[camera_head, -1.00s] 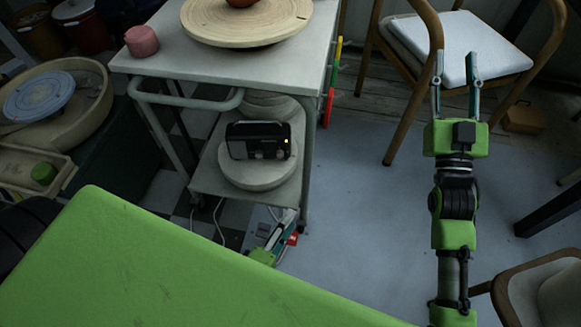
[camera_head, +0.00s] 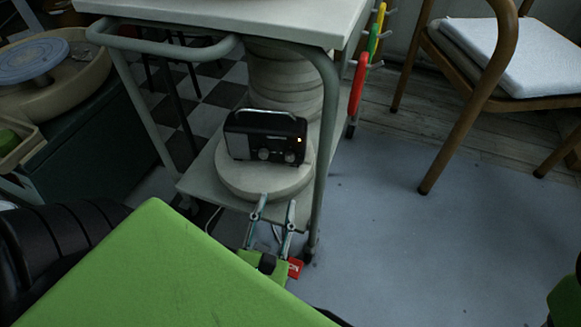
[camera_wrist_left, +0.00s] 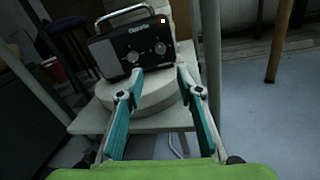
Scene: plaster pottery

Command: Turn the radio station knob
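A black and grey radio (camera_head: 265,138) with a top handle stands on a round pale slab (camera_head: 250,182) on the cart's lower shelf. Its front has two round knobs, a left knob (camera_head: 264,154) and a right knob (camera_head: 290,157), and a small lit spot above the right one. My left gripper (camera_head: 275,203) is open and empty, below and in front of the radio. In the left wrist view, the fingertips (camera_wrist_left: 160,72) point at the radio (camera_wrist_left: 112,52), just below the right knob (camera_wrist_left: 160,48); contact cannot be told. My right gripper is out of view.
The cart's tabletop (camera_head: 290,25) overhangs the radio, and a cart leg (camera_head: 325,150) rises to its right. Stacked round slabs (camera_head: 285,80) stand behind it. A wooden chair (camera_head: 500,55) stands at the right. The blue-grey floor between is clear.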

